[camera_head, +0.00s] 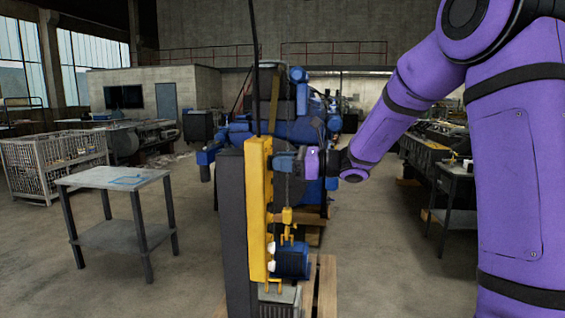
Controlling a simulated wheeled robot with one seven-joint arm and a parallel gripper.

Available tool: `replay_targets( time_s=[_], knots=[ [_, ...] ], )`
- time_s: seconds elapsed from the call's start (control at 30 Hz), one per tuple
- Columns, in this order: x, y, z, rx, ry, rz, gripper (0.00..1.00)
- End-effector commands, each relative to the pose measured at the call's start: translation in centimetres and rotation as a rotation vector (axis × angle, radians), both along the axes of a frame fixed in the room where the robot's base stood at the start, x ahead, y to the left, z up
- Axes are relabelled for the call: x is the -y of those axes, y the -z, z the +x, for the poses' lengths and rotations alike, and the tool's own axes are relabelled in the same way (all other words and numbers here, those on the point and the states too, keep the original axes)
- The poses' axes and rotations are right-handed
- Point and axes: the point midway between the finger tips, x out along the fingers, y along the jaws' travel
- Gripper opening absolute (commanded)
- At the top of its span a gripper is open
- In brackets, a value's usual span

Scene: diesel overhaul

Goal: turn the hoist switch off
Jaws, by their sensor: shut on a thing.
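Small white round parts (271,250) show lower on the panel.
A yellow hook block (288,218) hangs just below my gripper, above a blue motor-like part (291,261). A large blue engine (290,130) stands behind. A grey table (112,178) and a wire crate (52,160) are at left. Open floor lies between table and cabinet.

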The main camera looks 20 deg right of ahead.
Motion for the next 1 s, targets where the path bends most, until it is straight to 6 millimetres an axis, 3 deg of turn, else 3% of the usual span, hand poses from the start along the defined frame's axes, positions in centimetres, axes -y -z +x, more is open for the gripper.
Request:
replay_targets(
  time_s=[0.5,1.0],
  knots=[
    [-0.06,0.19,-0.22,0.377,0.0,-0.22,0.0],
    [-0.13,0.27,-0.29,0.525,0.0,-0.305,0.0]
  ],
)
